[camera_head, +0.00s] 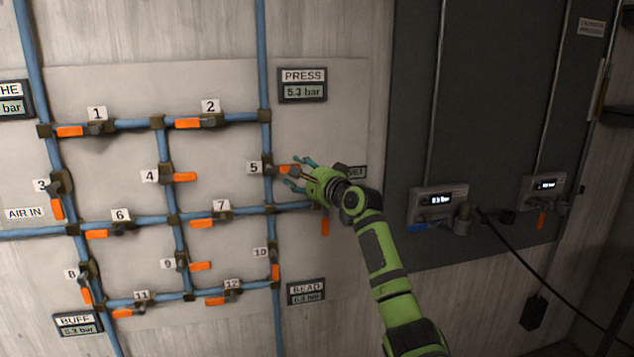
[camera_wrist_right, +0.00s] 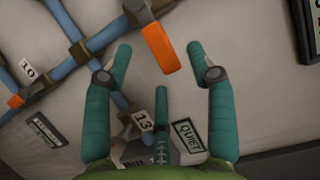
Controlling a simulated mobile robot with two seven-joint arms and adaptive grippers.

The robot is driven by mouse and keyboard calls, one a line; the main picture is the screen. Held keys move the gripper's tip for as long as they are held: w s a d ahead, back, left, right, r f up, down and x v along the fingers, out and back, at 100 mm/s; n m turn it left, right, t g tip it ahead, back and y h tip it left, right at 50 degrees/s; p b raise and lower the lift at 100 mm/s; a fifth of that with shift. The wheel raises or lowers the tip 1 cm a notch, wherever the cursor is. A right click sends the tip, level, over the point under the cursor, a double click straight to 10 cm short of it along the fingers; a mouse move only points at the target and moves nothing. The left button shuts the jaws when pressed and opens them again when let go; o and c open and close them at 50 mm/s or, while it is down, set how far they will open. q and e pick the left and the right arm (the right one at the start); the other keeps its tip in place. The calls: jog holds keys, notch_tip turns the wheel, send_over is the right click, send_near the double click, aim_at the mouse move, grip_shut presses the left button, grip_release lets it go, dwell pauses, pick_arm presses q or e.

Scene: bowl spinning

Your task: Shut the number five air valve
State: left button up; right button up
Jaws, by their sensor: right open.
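The number five valve (camera_head: 270,169) sits on the right vertical blue pipe, beside its "5" label (camera_head: 253,168). Its orange handle (camera_head: 286,169) points right, crosswise to that pipe. My right gripper (camera_head: 301,174) is at the handle's free end, coming from the lower right. In the right wrist view its teal fingers (camera_wrist_right: 159,61) are spread wide and empty. An orange handle (camera_wrist_right: 160,47), which looks like number five's, lies between the fingertips with a gap on both sides. My left gripper is out of view.
Valve 13's label (camera_wrist_right: 144,121) and the "QUIET" label (camera_wrist_right: 187,135) lie under the gripper. An orange handle (camera_head: 325,226) hangs just below it. Valve 10 (camera_head: 273,255) is lower on the same pipe. The PRESS display (camera_head: 302,85) is above, with bare panel between.

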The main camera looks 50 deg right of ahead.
jog(key=s+a, duration=0.1)
jog(key=s, duration=0.6)
jog(key=shift+s, duration=0.35)
jog(key=shift+a, duration=0.1)
